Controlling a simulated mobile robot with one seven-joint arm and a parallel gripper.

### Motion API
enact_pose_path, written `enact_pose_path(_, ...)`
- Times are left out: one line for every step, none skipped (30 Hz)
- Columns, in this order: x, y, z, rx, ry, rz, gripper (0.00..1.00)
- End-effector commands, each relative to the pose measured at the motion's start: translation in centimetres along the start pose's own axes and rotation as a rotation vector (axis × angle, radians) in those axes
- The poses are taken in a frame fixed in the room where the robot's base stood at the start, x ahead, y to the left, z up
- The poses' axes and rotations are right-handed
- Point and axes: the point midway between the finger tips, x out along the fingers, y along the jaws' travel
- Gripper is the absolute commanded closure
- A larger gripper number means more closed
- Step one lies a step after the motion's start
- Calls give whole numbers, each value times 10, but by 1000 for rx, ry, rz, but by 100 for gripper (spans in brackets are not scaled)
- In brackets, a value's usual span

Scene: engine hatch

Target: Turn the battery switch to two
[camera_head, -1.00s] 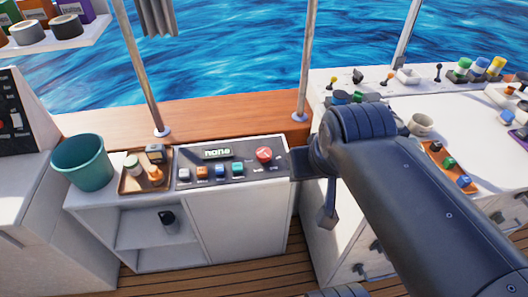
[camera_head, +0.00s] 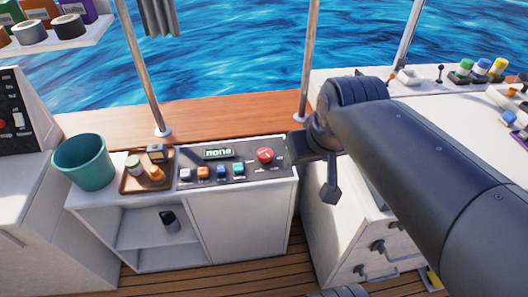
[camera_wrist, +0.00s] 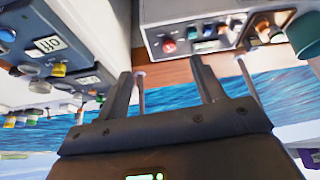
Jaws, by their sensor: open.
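The battery switch (camera_head: 265,155) looks like the round red knob at the right end of the dark panel on the low white cabinet. It also shows in the wrist view as a red knob (camera_wrist: 169,46); its exact setting is too small to read. In the head view my wrist is just right of the panel, and the fingers are not clearly visible.
White, orange, blue and teal buttons (camera_head: 221,171) line the panel left of the knob. A brown tray (camera_head: 128,186) with small items and a teal bucket (camera_head: 84,161) stand farther left. Metal posts (camera_head: 309,60) rise behind the cabinet. White drawers (camera_head: 345,240) stand at the right.

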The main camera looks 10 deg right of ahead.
Motion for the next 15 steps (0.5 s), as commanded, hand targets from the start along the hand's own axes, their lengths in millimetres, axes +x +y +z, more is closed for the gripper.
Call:
enact_pose_path(5,1,-12,-30,-26,-12,33)
enact_pose_path(8,1,-20,-51,-39,-19,31)
enact_pose_path(12,2,-29,-78,-56,-27,28)
enact_pose_path(16,3,-36,-97,-68,-32,25)
enact_pose_path(19,3,-43,-118,-80,-37,24)
enact_pose_path(24,4,-52,-145,-97,-44,24)
enact_pose_path(28,5,-58,-163,-110,-49,24)
enact_pose_path(33,5,-65,-185,-122,-53,24)
enact_pose_path(39,6,-74,-212,-139,-59,24)
enact_pose_path(44,6,-80,-232,-152,-62,24)
enact_pose_path(49,6,-86,-252,-163,-66,24)
enact_pose_path(57,7,-95,-279,-180,-70,24)
enact_pose_path(63,7,-101,-301,-193,-73,24)
enact_pose_path(69,6,-107,-322,-205,-76,24)
enact_pose_path(77,7,-114,-349,-222,-78,24)
